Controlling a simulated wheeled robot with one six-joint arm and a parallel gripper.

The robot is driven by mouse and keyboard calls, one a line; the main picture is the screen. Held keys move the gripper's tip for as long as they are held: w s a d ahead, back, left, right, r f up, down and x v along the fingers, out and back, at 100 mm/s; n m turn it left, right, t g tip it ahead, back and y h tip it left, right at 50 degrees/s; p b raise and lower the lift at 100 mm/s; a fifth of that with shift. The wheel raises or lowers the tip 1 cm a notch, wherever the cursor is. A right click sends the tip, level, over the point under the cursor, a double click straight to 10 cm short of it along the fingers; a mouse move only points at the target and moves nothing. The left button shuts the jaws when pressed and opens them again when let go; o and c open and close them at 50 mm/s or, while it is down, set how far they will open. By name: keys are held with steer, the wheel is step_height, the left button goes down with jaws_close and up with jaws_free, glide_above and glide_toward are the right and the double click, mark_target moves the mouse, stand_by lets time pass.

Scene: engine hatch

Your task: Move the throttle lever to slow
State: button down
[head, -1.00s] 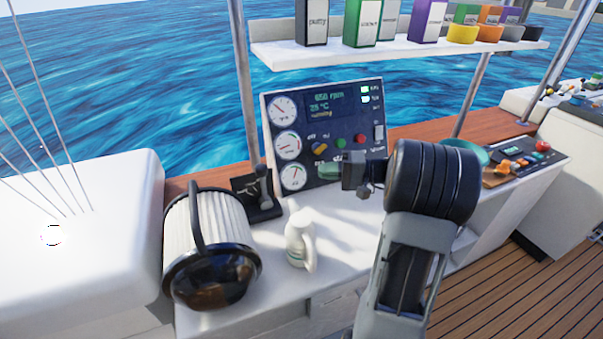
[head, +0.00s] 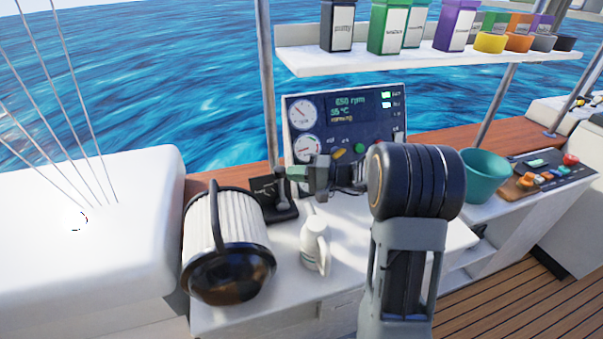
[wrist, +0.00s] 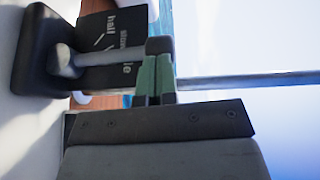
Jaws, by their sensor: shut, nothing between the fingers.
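The throttle lever (head: 280,189) is a grey lever on a black base (head: 283,212), standing on the white counter left of the gauge panel. In the wrist view the grey lever (wrist: 68,62) rises from the dark base (wrist: 32,50) in front of a black label plate (wrist: 105,25) with white lettering, only partly readable. My gripper (head: 291,173) is shut and empty, its green fingers pointing left at the lever's upper end. In the wrist view the fingertips (wrist: 160,46) are right beside the lever's end; I cannot tell whether they touch.
The gauge panel (head: 300,111) reads 650 rpm and running; my arm covers its lower part. A shelf (head: 300,62) hangs above. A teal bowl (head: 484,178) stands right.

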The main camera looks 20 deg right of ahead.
stand_by(0.3)
steer(key=a+n+h+b, duration=0.1)
steer(key=a+h, duration=0.1)
steer(key=a+n+g+h+b, duration=0.1)
steer(key=a+h+b, duration=0.1)
steer(key=a, duration=0.1)
steer(key=shift+a+r, duration=0.2)
steer(key=shift+a, duration=0.15)
steer(key=v, duration=1.4)
steer(key=s+a+g+h+p, duration=0.1)
steer(key=s+a, duration=0.1)
steer(key=s+a+g+h+p, duration=0.1)
steer(key=s+a+h+p, duration=0.1)
steer(key=s+a+g+h+p, duration=0.1)
steer(key=s+p, duration=0.1)
steer(key=shift+s+a+r+n, duration=0.15)
steer(key=shift+s+a+n, duration=0.15)
steer(key=shift+s+a, duration=0.1)
steer(key=s+n+h+p, duration=0.1)
steer(key=s+h+p, duration=0.2)
steer(key=s, duration=0.1)
steer(key=s+n+h+p, duration=0.1)
steer(key=s+h+p, duration=0.2)
steer(key=s+h, duration=0.1)
steer(key=shift+s+d+f, duration=0.2)
steer(key=shift+s, duration=0.35)
steer(key=shift+f+n+h, duration=0.1)
steer(key=shift+n+h, duration=0.2)
